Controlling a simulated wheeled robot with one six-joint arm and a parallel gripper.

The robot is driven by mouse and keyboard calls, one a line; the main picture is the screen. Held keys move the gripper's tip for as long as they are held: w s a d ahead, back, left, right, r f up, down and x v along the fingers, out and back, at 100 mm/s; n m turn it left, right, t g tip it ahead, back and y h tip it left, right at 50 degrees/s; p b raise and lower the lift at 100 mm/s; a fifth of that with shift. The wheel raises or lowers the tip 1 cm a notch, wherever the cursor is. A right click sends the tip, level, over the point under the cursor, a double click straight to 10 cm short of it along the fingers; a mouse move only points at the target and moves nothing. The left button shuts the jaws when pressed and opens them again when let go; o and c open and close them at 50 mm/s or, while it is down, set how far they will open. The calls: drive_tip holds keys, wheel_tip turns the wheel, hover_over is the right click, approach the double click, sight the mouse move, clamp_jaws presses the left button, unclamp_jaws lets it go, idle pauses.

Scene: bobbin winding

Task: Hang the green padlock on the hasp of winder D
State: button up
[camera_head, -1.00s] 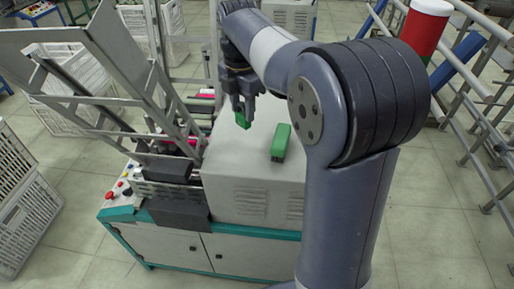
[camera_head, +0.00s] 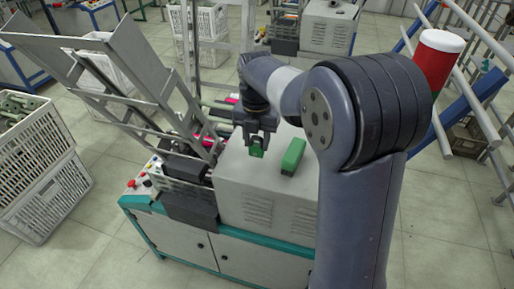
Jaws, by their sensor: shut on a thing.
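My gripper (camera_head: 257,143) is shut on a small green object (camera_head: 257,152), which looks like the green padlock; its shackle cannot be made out. The gripper points down over the grey housing of a winding machine (camera_head: 262,190). The held padlock is left of a larger green block (camera_head: 293,156) lying on top of that housing. I cannot tell whether the padlock touches the housing. No hasp and no letter can be made out, so I cannot tell whether this is winder D.
A slanted metal frame (camera_head: 120,75) rises at the machine's left, above a control panel (camera_head: 143,183) with buttons. White crates (camera_head: 45,165) stand on the floor at the left. Metal rails (camera_head: 480,110) stand at the right. A red and white cylinder (camera_head: 437,60) shows behind my arm.

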sight(257, 145)
drive_tip(key=shift+f, duration=1.6)
drive_tip(key=shift+f, duration=0.15)
drive_tip(key=o, duration=1)
wheel_tip(257, 145, up, 12)
drive_tip(key=shift+r, duration=0.2)
drive_tip(key=shift+f, duration=0.1)
